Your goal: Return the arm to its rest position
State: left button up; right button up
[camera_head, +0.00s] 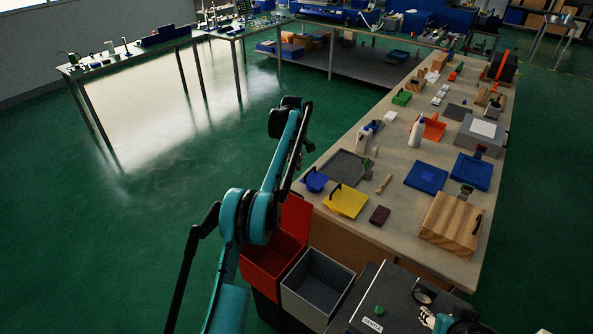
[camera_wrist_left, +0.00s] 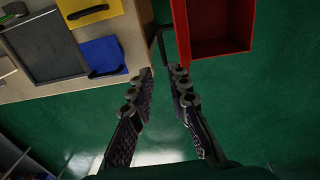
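My left arm comes in from the bottom of the head view and reaches up, with its wrist (camera_head: 284,118) raised over the floor left of the long bench. The left gripper's fingers (camera_wrist_left: 162,76) show in the left wrist view, spread apart with nothing between them. Green floor lies beyond them; a red bin (camera_wrist_left: 214,48) is beyond the right finger. I cannot make out the fingertips clearly in the head view.
The red bin (camera_head: 262,268) and a grey bin (camera_head: 318,284) stand at the bench's near end. The long bench (camera_head: 400,205) holds a yellow tray (camera_head: 346,201), a blue piece (camera_head: 315,181), a wooden box (camera_head: 450,222) and other parts. Open floor (camera_head: 150,230) lies left.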

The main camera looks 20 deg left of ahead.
pick_arm(q)
jog(key=s+d+r+m+t, duration=0.2)
jog(key=s+d+r+m, duration=0.2)
jog(key=s+r, duration=0.5)
jog(key=s+d+r+m+t, duration=0.1)
jog(key=s+d+r+m, duration=0.4)
jog(key=s, duration=0.5)
jog(key=s+d+f+m+t, duration=0.1)
jog(key=s+f+m, duration=0.2)
jog(key=s, duration=0.8)
jog(key=s+d+f+m+t+b, duration=0.1)
jog(key=s+f, duration=0.5)
jog(key=s, duration=0.6)
jog(key=shift+s+d+m+t, duration=0.25)
jog(key=shift+d+m+t, duration=0.2)
jog(key=shift+m+t, duration=0.35)
jog(key=shift+a+f, duration=0.1)
